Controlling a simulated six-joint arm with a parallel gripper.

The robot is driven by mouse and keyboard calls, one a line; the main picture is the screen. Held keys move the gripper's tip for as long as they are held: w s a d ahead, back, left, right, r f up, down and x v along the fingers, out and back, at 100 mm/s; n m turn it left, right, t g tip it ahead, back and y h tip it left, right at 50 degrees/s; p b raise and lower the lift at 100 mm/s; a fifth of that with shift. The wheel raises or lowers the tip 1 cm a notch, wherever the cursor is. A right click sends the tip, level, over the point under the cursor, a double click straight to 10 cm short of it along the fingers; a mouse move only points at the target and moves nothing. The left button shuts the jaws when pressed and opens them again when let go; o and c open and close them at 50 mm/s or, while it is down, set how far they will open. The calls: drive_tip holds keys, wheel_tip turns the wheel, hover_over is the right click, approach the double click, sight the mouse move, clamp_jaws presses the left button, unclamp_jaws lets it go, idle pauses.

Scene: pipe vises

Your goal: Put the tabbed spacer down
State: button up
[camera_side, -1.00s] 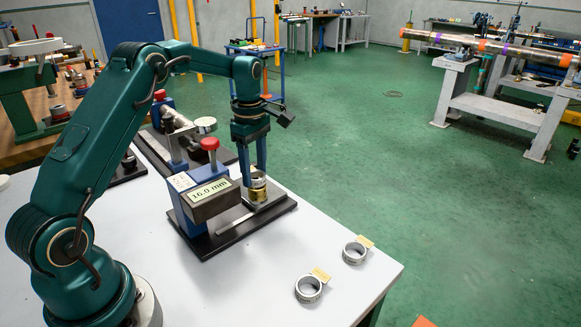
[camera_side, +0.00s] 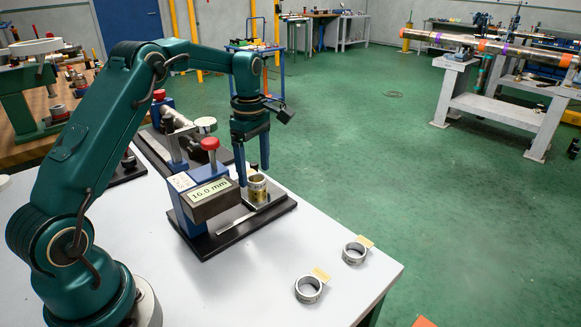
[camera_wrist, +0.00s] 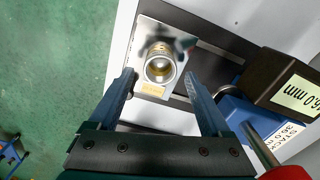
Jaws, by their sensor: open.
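My gripper (camera_side: 254,174) is open and empty, pointing down just above the ring, with one finger on either side. In the wrist view both fingers of my gripper (camera_wrist: 159,76) are spread clear of the ring.
The gauge (camera_side: 210,196) reads 16.0 mm, beside the ring; its red knob (camera_side: 210,144) rises close to my gripper. Two loose rings with tan tabs, one nearer (camera_side: 308,290) and one farther (camera_side: 354,253), lie on the white table (camera_side: 250,285).

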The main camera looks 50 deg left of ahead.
drive_tip(key=s+d+r+m+t, duration=0.1)
drive_tip(key=s+d+r+m, duration=0.3)
drive_tip(key=r, duration=0.3)
drive_tip(key=s+d+r+m+t, duration=0.2)
drive_tip(key=s+d+r+m, duration=0.15)
drive_tip(key=r+m, duration=0.2)
drive_tip(key=s+d+f+m+t, duration=0.2)
drive_tip(key=s+d+m, duration=0.5)
drive_tip(key=s+m, duration=0.4)
drive_tip(key=shift+s+f+t, duration=0.3)
drive_tip(key=shift+s+f, duration=0.25)
drive_tip(key=shift+f, duration=0.2)
